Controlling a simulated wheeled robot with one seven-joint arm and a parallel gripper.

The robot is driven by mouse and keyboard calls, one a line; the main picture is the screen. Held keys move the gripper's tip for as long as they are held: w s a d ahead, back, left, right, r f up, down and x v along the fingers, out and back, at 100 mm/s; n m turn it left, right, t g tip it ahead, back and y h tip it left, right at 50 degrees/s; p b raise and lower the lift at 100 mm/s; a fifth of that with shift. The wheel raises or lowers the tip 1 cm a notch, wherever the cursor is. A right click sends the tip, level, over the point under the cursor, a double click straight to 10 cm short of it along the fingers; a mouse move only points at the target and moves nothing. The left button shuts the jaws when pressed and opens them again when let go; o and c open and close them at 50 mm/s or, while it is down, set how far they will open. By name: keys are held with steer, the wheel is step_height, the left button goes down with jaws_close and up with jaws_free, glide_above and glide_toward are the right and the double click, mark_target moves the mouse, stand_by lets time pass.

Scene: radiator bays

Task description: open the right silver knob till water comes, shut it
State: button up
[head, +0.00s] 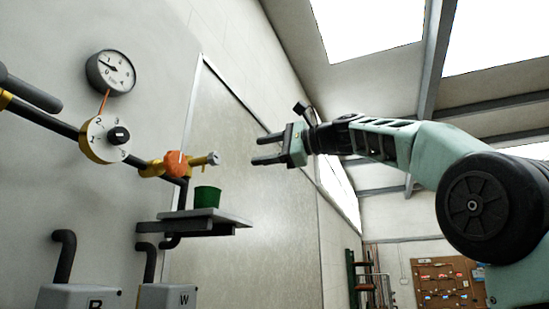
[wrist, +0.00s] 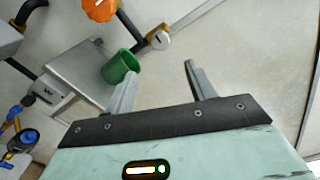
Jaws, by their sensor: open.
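The silver knob (head: 214,158) sits at the right end of a short brass valve, beside an orange knob (head: 175,163). In the wrist view the silver knob (wrist: 159,40) is above and between my fingers, with the orange knob (wrist: 100,8) at the top edge. A green cup (head: 207,197) stands below the silver knob; it also shows in the wrist view (wrist: 121,66), near my left finger. My gripper (head: 268,148) is open and empty, to the right of the silver knob and apart from it. No water shows.
A grey shelf (head: 225,216) carries the cup. A gauge (head: 110,72) and a white dial (head: 104,139) are on the wall at left. Grey boxes marked R (head: 80,297) and W (head: 166,297) sit below.

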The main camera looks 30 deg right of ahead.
steer(key=shift+v, duration=1.25)
